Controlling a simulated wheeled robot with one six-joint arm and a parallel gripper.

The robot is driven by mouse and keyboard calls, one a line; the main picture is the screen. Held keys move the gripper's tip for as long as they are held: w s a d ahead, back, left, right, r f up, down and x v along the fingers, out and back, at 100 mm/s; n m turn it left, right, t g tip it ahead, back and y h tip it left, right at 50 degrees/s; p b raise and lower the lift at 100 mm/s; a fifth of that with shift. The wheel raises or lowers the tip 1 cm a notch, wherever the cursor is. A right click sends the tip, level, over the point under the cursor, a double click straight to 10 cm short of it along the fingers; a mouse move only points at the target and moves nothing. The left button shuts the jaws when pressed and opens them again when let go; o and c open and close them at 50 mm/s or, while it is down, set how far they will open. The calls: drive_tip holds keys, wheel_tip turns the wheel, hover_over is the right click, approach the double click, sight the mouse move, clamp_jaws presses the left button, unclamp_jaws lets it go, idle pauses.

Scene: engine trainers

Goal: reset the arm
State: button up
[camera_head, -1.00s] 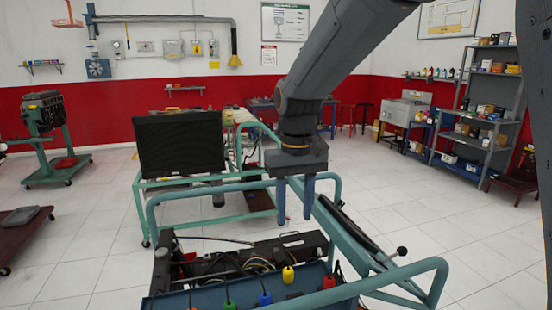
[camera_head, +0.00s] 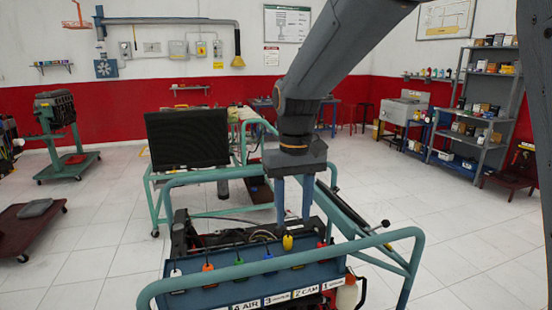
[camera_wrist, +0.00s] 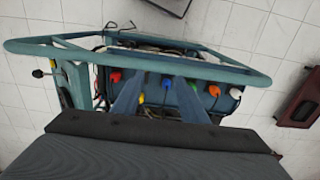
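My gripper (camera_head: 293,215) points down in the middle of the head view, its two fingers apart with nothing between them. In the wrist view my gripper (camera_wrist: 157,92) also shows two spread fingers, with the engine trainer behind them. The trainer's blue panel (camera_head: 225,287) carries several coloured plugs and labels such as "AIR" and "CAM". In the head view the fingertips overlap the trainer's back part; whether they touch anything cannot be told, though they look clear of it. My arm comes down from the upper right.
The trainer's teal rail (camera_head: 410,234) curves around the panel close by. A dark monitor (camera_head: 187,139) stands behind left. An engine on a stand (camera_head: 57,112) and a red cart (camera_head: 27,228) are at left. Shelves (camera_head: 478,110) stand at right. Floor is open at right.

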drive_tip(key=s+d+f+m+b, duration=0.1)
drive_tip(key=s+d+f+b, duration=0.4)
drive_tip(key=f, duration=0.6)
drive_tip(key=s+d+f+m+b, duration=0.2)
drive_tip(key=s+d+f+b, duration=0.3)
drive_tip(key=d+f, duration=0.5)
wheel_tip(320, 180, down, 2)
drive_tip(key=s, duration=0.2)
drive_tip(key=shift+s+t, duration=0.35)
drive_tip(key=shift+t, duration=0.05)
drive_tip(key=shift+d, duration=0.1)
